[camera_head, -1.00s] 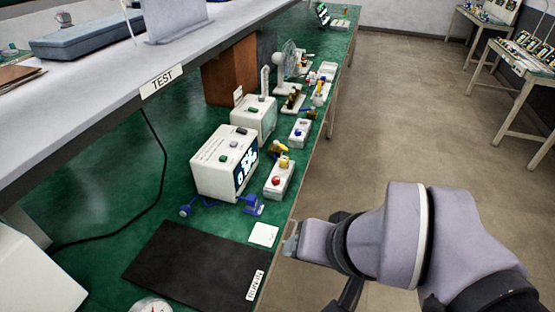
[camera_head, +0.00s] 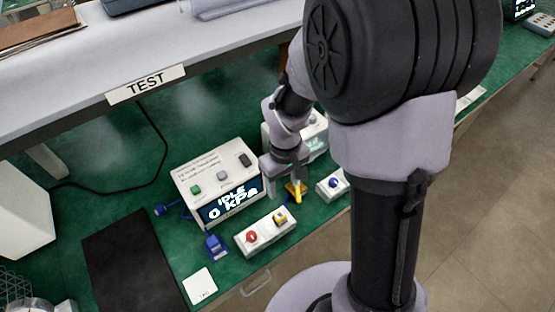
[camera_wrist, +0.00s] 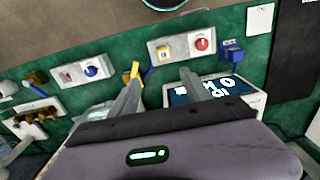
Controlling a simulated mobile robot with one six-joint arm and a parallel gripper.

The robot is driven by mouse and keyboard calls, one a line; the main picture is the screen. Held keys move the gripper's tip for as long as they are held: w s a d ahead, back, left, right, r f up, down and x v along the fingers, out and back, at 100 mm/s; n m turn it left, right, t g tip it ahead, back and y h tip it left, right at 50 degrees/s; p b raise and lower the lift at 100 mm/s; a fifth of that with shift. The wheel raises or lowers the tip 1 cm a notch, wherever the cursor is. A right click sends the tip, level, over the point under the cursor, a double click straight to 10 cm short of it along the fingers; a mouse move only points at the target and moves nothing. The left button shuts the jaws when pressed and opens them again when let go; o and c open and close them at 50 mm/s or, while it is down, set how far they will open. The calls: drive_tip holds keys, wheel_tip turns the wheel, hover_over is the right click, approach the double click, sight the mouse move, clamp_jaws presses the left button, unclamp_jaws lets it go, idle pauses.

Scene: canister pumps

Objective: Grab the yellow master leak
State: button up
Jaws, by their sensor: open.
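A yellow piece (camera_head: 296,190) stands on the green bench just below my gripper (camera_head: 290,172) in the head view. In the wrist view the yellow piece (camera_wrist: 135,71) shows at the tip of the left finger. My gripper (camera_wrist: 160,72) is open, with its fingers pointing down towards the bench. The gap between the fingers looks empty, and I cannot tell whether the left finger touches the yellow piece. A second yellow part, a small square cap (camera_head: 280,217), sits on a white block (camera_head: 265,232) beside a red knob (camera_head: 252,237). The frames do not settle which yellow part is the master leak.
A white instrument (camera_head: 205,175) reading IDLE 0 kPa stands left of my gripper. A white block with a blue knob (camera_head: 333,184) is to the right. A blue fitting (camera_head: 215,246), a white card (camera_head: 200,286) and a black mat (camera_head: 130,260) lie nearer. A shelf (camera_head: 60,88) overhangs behind.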

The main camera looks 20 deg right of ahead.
drive_tip(key=b, duration=0.5)
approach(280, 215)
wheel_tip(280, 215, down, 6)
drive_tip(key=shift+r, duration=0.25)
wheel_tip(280, 215, down, 5)
drive_tip(key=shift+f+b, duration=0.1)
drive_tip(key=shift+b, duration=0.8)
drive_tip(key=shift+c, duration=0.3)
drive_tip(key=shift+r, duration=0.2)
clamp_jaws()
